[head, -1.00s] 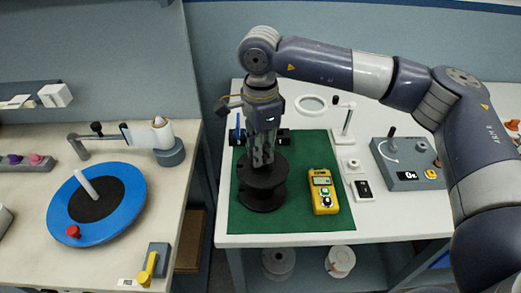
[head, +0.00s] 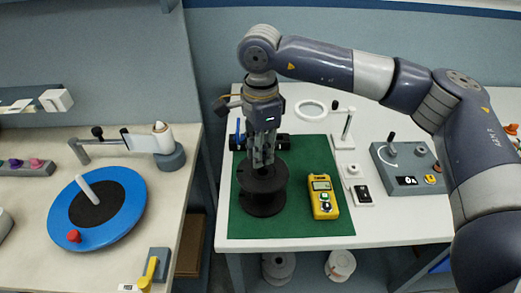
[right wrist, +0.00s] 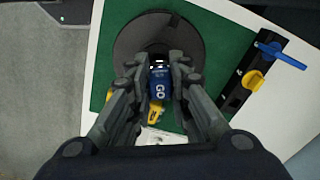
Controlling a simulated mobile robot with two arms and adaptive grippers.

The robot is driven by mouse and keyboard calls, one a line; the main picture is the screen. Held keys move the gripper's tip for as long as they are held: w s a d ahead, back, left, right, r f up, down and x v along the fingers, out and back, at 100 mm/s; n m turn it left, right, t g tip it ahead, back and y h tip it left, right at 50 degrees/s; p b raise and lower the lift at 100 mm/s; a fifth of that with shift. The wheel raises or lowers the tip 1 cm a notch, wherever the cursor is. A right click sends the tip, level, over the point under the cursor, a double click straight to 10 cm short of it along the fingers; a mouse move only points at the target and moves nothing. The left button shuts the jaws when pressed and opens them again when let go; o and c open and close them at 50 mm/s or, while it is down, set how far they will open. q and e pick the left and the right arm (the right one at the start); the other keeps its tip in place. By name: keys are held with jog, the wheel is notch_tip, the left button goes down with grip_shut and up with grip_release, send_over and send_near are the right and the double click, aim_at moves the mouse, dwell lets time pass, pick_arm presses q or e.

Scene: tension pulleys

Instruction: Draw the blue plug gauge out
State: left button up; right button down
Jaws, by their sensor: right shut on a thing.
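The blue plug gauge (right wrist: 158,84), marked GO, shows between the fingers in the right wrist view. My right gripper (right wrist: 157,68) is shut on it. In the head view my right gripper (head: 263,161) points straight down over the middle of a black spool-shaped pulley (head: 263,205) and hides the gauge. The pulley's round flange (right wrist: 190,33) lies beyond the fingers in the right wrist view. I cannot tell how deep the gauge sits in the bore. My left gripper is not in view.
The pulley stands on a green mat (head: 300,225) beside a yellow meter (head: 322,197). A black rack (head: 283,141) with a blue-handled piece (head: 238,131) is behind. A ring magnifier (head: 311,110) and a grey control box (head: 410,165) stand to the right.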

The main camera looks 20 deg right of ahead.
jog(key=shift+r+p, duration=0.85)
jog(key=shift+r, duration=1.15)
